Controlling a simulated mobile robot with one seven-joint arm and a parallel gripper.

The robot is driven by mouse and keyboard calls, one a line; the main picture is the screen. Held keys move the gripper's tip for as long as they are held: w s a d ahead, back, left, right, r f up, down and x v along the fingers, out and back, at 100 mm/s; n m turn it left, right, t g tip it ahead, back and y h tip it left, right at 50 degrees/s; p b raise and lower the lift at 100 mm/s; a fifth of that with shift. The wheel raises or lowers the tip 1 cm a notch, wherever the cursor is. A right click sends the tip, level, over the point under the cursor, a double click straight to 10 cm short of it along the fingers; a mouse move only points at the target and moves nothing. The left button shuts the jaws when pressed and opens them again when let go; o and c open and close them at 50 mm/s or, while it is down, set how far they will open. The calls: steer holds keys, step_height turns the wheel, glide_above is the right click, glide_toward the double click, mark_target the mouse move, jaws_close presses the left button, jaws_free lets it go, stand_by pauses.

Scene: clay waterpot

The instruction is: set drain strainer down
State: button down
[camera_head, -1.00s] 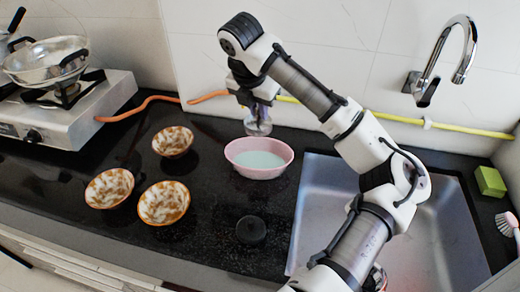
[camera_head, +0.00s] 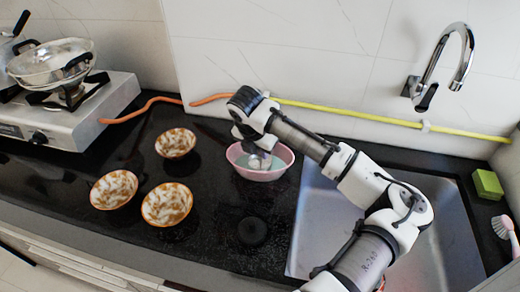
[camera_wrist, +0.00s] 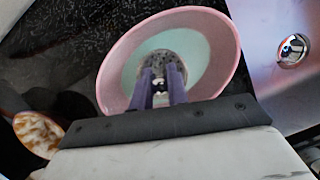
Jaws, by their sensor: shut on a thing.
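The drain strainer is a grey metal disc that shows in the wrist view (camera_wrist: 172,67) between and beyond my fingertips, over the pale liquid in the pink bowl. My gripper (camera_wrist: 161,88) is shut on the strainer and points down into the bowl. In the head view, my gripper (camera_head: 259,151) is at the pink bowl (camera_head: 240,170), and the strainer (camera_head: 257,162) shows low, within the bowl's outline. I cannot tell whether it touches the liquid or the bowl's bottom.
The steel sink (camera_head: 318,225) lies right of the bowl, with its drain (camera_wrist: 292,50). Several patterned bowls (camera_head: 115,187) stand to the left. A black disc (camera_head: 252,231) lies in front. A stove (camera_head: 75,115), a green sponge (camera_head: 487,184) and a brush (camera_head: 505,226) are farther out.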

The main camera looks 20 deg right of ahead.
steer(key=shift+f, duration=0.15)
steer(key=c, duration=1.4)
jaws_free()
steer(key=shift+o, duration=0.2)
steer(key=b+v, duration=0.1)
steer(key=v, duration=1.1)
steer(key=shift+b, duration=0.3)
